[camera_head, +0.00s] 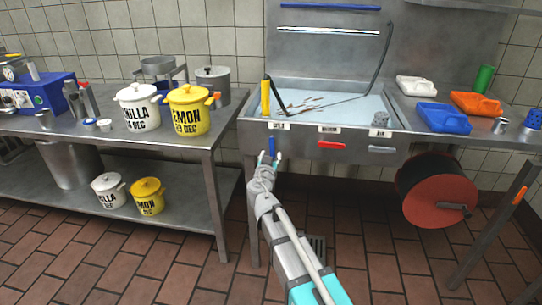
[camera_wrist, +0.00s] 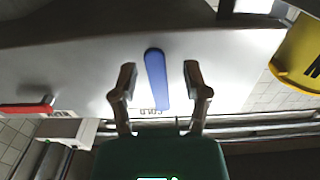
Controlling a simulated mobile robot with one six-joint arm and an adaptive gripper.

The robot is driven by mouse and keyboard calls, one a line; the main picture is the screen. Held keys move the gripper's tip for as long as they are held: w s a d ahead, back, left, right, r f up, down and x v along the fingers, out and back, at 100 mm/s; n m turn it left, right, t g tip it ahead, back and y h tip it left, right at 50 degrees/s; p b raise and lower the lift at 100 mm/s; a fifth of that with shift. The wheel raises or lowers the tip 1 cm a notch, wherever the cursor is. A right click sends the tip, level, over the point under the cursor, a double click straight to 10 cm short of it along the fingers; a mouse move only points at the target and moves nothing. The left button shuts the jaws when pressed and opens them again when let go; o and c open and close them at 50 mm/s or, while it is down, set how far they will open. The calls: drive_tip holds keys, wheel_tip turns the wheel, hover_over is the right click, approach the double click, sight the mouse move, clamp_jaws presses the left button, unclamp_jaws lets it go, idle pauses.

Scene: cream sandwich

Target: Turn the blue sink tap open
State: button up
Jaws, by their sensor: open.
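The blue tap handle (camera_head: 272,145) is on the front panel of the steel sink (camera_head: 352,146), below a small white label at the left. In the head view it stands roughly upright. My gripper (camera_head: 268,157) is just in front of and below it. In the wrist view the blue handle (camera_wrist: 156,78) lies between the two fingers of my gripper (camera_wrist: 160,82), with a gap on each side. The fingers are open and hold nothing. The word COLD shows partly by the handle. A red tap handle (camera_head: 331,145) lies horizontal to the right, also in the wrist view (camera_wrist: 27,108).
A steel table (camera_head: 215,136) at left bears white and yellow pots (camera_head: 189,110). A red hose reel (camera_head: 440,190) hangs below the right counter. Blue (camera_head: 443,118), orange and white containers lie on that counter. The tiled floor before the sink is mostly open.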

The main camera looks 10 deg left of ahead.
drive_tip(key=s+d, duration=0.1)
drive_tip(key=s, duration=1)
drive_tip(key=shift+s, duration=0.1)
drive_tip(key=shift+w+a+f, duration=0.1)
drive_tip(key=shift+w+f, duration=0.05)
drive_tip(key=shift+w, duration=0.05)
drive_tip(key=c, duration=0.5)
drive_tip(key=w+a+f+y+b, duration=0.1)
drive_tip(key=w+y, duration=0.1)
drive_tip(key=w+a+f+n+g+y+b, duration=0.1)
drive_tip(key=w+f+b, duration=0.1)
drive_tip(key=w+a+f+n+y+b, duration=0.1)
drive_tip(key=w+f+y+b, duration=0.1)
drive_tip(key=shift+w+g+y, duration=0.2)
drive_tip(key=shift+g+y, duration=0.1)
drive_tip(key=shift+g, duration=0.1)
clamp_jaws()
drive_tip(key=w+f+n+g+y+b, duration=0.2)
drive_tip(key=w+n+g+y+b, duration=0.1)
drive_tip(key=w+y+b, duration=0.4)
drive_tip(key=d+n+g+y+b, duration=0.8)
drive_tip(key=d+n+g+y, duration=0.4)
drive_tip(key=d+g, duration=0.3)
drive_tip(key=shift+d+n+g, duration=0.3)
drive_tip(key=shift+d+n, duration=0.4)
drive_tip(key=shift+d, duration=0.3)
